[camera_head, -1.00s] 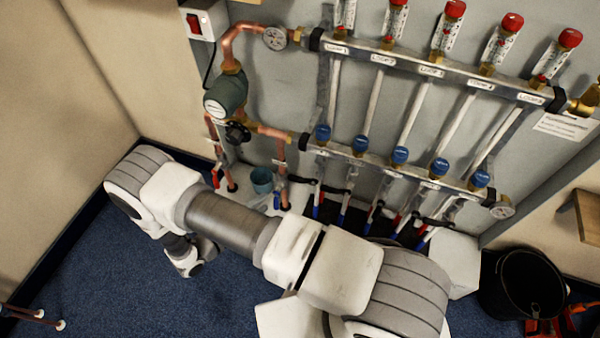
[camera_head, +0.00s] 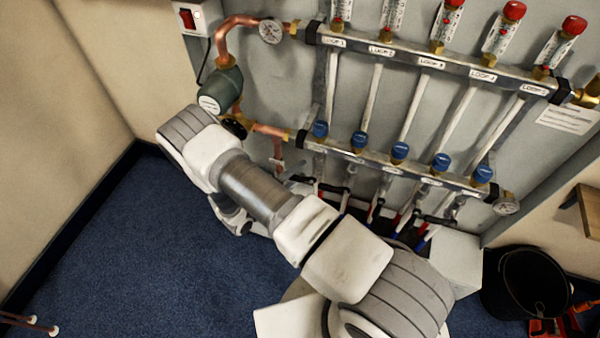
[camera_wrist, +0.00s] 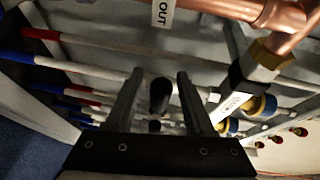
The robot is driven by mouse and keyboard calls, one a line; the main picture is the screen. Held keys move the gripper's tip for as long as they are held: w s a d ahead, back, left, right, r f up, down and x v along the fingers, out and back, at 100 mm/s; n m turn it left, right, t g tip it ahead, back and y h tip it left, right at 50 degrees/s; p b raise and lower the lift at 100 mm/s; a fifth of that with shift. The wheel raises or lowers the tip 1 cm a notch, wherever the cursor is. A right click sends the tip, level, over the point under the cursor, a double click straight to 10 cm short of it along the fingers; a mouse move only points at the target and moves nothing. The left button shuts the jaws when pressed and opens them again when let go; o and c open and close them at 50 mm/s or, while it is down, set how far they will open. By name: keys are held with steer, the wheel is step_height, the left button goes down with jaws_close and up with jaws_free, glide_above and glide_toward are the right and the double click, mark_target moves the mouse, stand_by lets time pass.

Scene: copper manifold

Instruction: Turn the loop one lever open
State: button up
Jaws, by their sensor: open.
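The manifold's upper bar (camera_head: 400,58) carries loop labels, with LOOP 1 (camera_head: 333,42) at the left end. My gripper is open, with no contact visible.
Copper pipe (camera_wrist: 290,25) and an OUT tag (camera_wrist: 163,12) are close above the gripper in the wrist view. The lower bar with blue caps (camera_head: 360,140) runs above the levers. A black bucket (camera_head: 528,284) stands at the right.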

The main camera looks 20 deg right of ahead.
steer(key=shift+w+d, duration=0.2)
steer(key=shift+d, duration=0.15)
steer(key=shift+c, duration=0.2)
jaws_close()
stand_by(1.0)
